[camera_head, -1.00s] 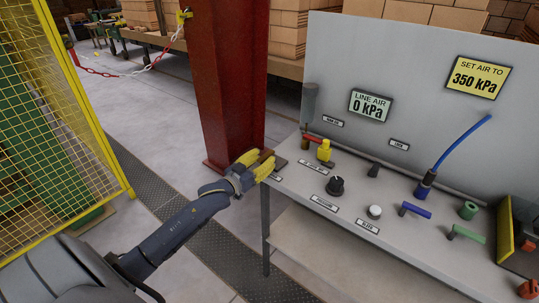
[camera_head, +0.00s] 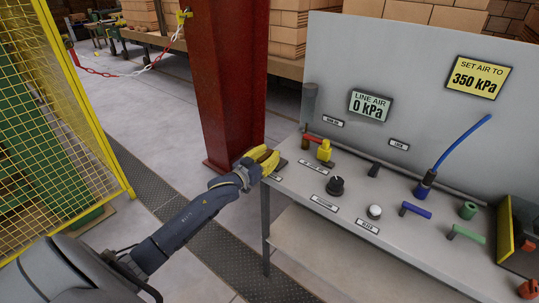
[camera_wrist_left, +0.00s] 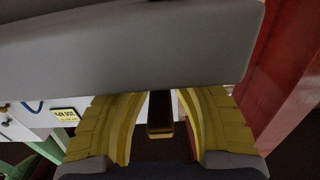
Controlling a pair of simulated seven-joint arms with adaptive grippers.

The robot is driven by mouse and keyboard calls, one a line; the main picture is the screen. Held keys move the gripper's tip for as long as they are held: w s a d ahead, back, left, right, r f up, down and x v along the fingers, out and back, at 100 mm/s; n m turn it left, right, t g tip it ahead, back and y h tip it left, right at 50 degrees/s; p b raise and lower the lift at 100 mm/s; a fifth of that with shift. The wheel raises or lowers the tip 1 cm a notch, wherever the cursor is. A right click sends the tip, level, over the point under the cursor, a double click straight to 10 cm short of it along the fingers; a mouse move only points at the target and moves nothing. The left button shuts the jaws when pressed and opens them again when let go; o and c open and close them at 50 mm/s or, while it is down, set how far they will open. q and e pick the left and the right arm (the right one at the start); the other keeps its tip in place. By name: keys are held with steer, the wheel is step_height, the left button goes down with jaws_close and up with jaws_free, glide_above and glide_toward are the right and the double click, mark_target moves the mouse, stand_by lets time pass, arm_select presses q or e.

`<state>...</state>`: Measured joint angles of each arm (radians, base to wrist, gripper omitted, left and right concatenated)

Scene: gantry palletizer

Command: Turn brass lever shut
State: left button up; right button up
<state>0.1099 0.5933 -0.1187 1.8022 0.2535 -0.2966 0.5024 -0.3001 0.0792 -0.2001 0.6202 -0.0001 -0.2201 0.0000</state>
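The brass lever (camera_wrist_left: 160,128) shows in the left wrist view as a dark bar with a dull brass end, between my yellow fingers. In the head view, a brown part of it (camera_head: 263,155) shows between the fingers at the left end of the bench. My left gripper (camera_head: 265,161) is open around it. In the left wrist view, narrow gaps show on both sides of the lever, so the fingers appear apart from it. The lever's pivot is hidden. My right gripper is not in view.
The grey bench (camera_head: 300,180) carries a yellow fitting (camera_head: 324,151), a black knob (camera_head: 335,186), a white button (camera_head: 374,212) and blue and green handles. The display reads LINE AIR 0 kPa (camera_head: 369,105). A red column (camera_head: 228,80) stands behind the gripper; a yellow mesh fence (camera_head: 75,110) is left.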

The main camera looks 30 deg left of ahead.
arm_select(q)
jaws_close()
